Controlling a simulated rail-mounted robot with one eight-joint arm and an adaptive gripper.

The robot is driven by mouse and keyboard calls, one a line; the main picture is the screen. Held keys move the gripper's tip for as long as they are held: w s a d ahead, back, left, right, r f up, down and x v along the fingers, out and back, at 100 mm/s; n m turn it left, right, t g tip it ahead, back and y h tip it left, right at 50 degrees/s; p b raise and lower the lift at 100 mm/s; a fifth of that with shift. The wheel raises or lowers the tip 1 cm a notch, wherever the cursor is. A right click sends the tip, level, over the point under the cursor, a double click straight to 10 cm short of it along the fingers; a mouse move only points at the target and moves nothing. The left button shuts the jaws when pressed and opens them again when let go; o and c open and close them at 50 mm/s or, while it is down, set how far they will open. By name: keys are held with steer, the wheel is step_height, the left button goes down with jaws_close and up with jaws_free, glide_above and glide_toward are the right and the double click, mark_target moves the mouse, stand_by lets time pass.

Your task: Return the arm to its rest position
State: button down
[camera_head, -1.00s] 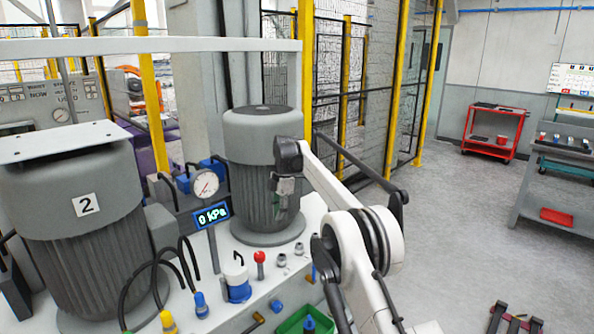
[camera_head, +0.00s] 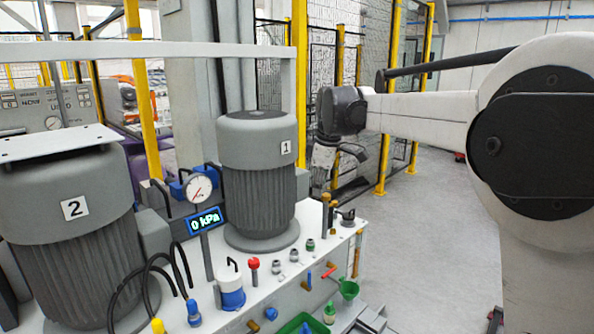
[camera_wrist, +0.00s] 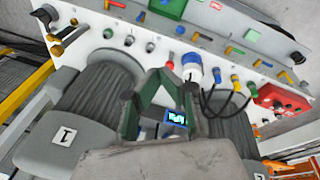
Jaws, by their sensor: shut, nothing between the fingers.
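My arm spans the right side of the head view, with its large pale joint close to the camera. My gripper (camera_head: 325,160) hangs from the dark wrist joint, to the right of motor 1 (camera_head: 257,180) and above the right end of the white bench. It is apart from the motor and seems to hold nothing. In the wrist view my gripper (camera_wrist: 168,80) shows dark green fingers, shut, with the bench behind them. The fingertips are small and partly unclear in the head view.
The white bench (camera_head: 285,292) carries motor 2 (camera_head: 72,225), a pressure gauge (camera_head: 199,189), a display reading 0 kPa (camera_head: 205,221), hoses and several fittings. A yellow-posted mesh fence (camera_head: 385,130) stands behind. Grey floor (camera_head: 440,240) is open right of the bench.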

steer(key=s+d+r+m+t+b, duration=0.1)
steer(key=s+d+m, duration=0.4)
steer(key=s, duration=0.6)
steer(key=s+d+f+m+t, duration=0.1)
steer(key=s+d+f+m, duration=0.2)
steer(key=s, duration=0.6)
steer(key=s+d+f+m+t+h+b, duration=0.1)
steer(key=s+d+f+m, duration=0.2)
steer(key=s+f, duration=0.3)
steer(key=s+d+f+m+t+b, duration=0.1)
steer(key=s+d+f+m, duration=0.2)
steer(key=s, duration=1)
step_height(320, 180, down, 3)
steer(key=shift+s+r+m+t, duration=0.15)
steer(key=shift+s+m+t, duration=0.2)
steer(key=shift+m+t, duration=0.05)
steer(key=shift+d, duration=0.1)
